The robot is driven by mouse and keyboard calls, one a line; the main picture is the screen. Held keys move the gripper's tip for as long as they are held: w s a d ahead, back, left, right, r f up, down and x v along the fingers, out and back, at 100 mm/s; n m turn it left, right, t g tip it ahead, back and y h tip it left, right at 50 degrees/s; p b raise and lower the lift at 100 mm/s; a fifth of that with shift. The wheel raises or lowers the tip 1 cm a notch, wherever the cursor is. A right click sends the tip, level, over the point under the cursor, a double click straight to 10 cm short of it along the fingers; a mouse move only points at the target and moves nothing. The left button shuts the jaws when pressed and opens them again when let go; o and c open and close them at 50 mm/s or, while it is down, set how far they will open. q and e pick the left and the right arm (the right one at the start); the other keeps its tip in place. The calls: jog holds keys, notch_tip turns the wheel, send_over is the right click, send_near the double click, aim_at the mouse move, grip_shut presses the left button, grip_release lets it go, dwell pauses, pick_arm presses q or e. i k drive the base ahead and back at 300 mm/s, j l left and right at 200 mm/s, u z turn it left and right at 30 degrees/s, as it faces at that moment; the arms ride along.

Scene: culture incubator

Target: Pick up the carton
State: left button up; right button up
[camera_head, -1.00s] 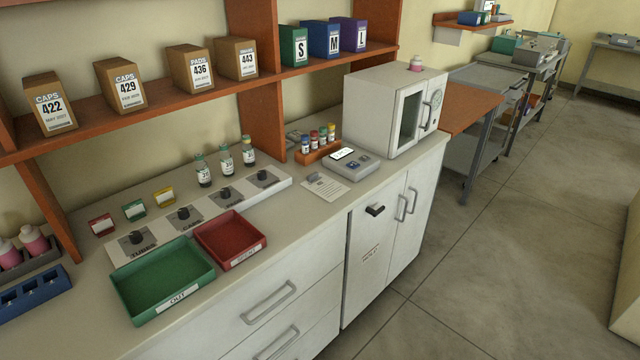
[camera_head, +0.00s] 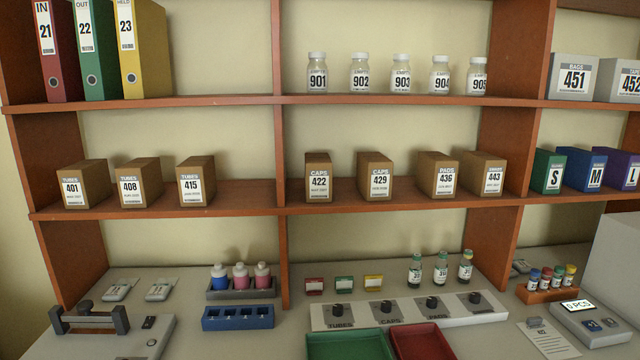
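Several brown cartons stand upright on the middle shelf. On the left are TUBES cartons 401 (camera_head: 83,184), 408 (camera_head: 139,182) and 415 (camera_head: 196,181). In the middle section are CAPS cartons 422 (camera_head: 319,178) and 429 (camera_head: 376,177). To their right stand PADS carton 436 (camera_head: 438,176) and a carton marked 443 (camera_head: 485,174). The cartons stand apart, except that 436 and 443 are close together. Neither of my grippers is in view.
The middle shelf (camera_head: 250,194) has upright dividers. Binders and white-capped bottles (camera_head: 317,75) stand above. On the counter below are a dial panel (camera_head: 385,311), a green tray (camera_head: 349,346), a red tray (camera_head: 421,342), vials and a blue rack (camera_head: 238,318).

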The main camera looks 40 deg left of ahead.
aim_at(318, 167)
jog(key=u, duration=1.3)
